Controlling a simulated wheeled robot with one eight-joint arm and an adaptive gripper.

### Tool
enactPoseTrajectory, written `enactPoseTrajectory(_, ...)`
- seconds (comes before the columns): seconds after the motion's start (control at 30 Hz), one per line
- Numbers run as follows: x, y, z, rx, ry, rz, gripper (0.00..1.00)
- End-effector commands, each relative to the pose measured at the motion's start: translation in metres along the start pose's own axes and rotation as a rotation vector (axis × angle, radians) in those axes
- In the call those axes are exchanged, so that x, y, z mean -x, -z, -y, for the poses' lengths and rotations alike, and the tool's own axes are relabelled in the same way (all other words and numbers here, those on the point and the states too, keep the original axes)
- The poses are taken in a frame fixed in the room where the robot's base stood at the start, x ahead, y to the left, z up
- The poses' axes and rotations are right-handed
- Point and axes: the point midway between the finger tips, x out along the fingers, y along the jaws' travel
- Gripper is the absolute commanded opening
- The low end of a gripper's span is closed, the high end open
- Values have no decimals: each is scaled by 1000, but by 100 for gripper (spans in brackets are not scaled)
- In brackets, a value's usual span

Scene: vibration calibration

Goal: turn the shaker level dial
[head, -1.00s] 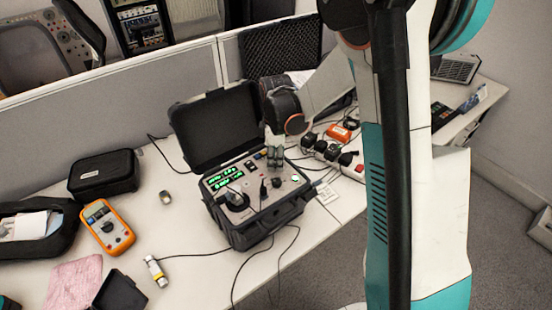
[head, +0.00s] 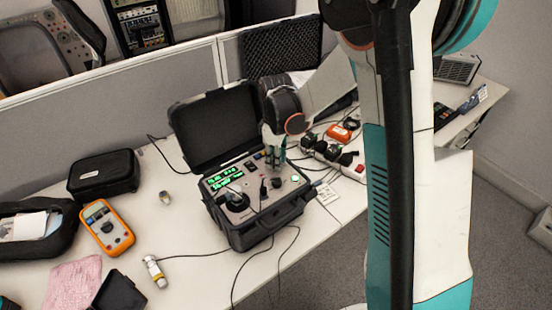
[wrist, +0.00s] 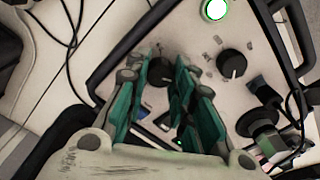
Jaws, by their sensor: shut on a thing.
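The shaker case (head: 237,236) stands open on the desk, with a grey control panel carrying knobs, plugs and a green display (head: 225,178). My gripper (head: 275,165) reaches down to the back right part of the panel. In the wrist view its teal fingers (wrist: 157,88) stand on both sides of a black dial (wrist: 161,72) and are shut on it. A second black knob (wrist: 231,63) with a white mark sits free beside the fingers. In the head view my fingers hide the held dial. The display digits are too small to read surely.
The raised case lid (head: 212,127) stands close behind my gripper. A white button with a green ring (wrist: 215,9) is on the panel. Black plugs (wrist: 264,125) and cables crowd one side. A power strip (head: 335,155) lies right of the case; a multimeter (head: 106,228) lies left.

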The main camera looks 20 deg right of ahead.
Motion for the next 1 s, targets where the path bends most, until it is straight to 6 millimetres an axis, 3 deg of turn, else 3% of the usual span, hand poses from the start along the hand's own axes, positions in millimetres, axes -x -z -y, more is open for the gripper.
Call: enactPoseTrajectory(1.0,0,0,0,-964,0,0,0)
